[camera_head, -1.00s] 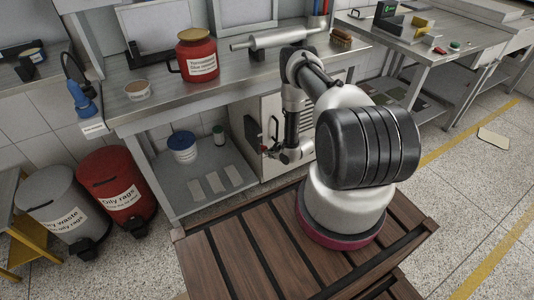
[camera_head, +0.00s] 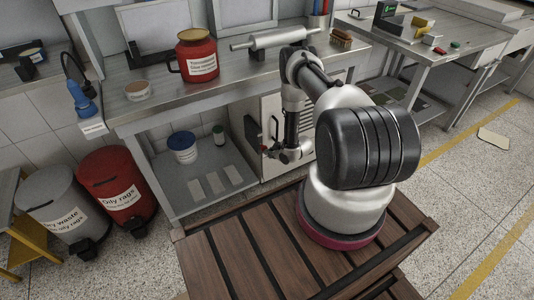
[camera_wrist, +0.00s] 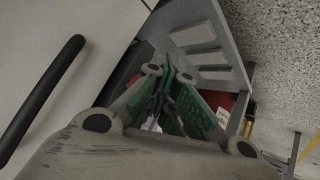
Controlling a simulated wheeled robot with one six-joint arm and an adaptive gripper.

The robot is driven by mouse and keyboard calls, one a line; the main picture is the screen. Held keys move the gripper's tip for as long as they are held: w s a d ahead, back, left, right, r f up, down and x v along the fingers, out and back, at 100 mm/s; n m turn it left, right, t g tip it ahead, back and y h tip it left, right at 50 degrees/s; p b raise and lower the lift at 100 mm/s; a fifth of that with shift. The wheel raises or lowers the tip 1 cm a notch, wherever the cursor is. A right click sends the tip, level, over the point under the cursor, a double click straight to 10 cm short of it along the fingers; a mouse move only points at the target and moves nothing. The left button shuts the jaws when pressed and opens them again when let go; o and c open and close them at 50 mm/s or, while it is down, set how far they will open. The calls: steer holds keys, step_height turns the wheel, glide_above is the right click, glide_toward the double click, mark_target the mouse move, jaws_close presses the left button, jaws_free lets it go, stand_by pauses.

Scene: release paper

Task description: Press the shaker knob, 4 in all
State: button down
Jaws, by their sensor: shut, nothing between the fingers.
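My gripper (camera_head: 267,151) is low in front of a white cabinet (camera_head: 262,108) under the bench. It is small and partly lost against the cabinet in the head view. In the wrist view its green-padded fingers (camera_wrist: 168,66) come together at the tips, with nothing seen between them. The cabinet's white face (camera_wrist: 55,25) and its black bar handle (camera_wrist: 40,98) lie to the left of the fingers. The handle also shows in the head view (camera_head: 275,128). I cannot make out a shaker knob for certain, and my fingers and wrist hide part of the cabinet front.
A lower shelf (camera_head: 236,174) left of the cabinet holds a blue-lidded white tub (camera_head: 183,147), a small green-topped jar (camera_head: 219,135) and flat pale pads. A red bin (camera_head: 116,190) and a grey bin (camera_head: 65,208) stand left.

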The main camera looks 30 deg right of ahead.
steer(key=shift+s, duration=1.6)
steer(key=shift+s, duration=0.1)
steer(key=s, duration=0.5)
steer(key=shift+d, duration=0.15)
stand_by(1.1)
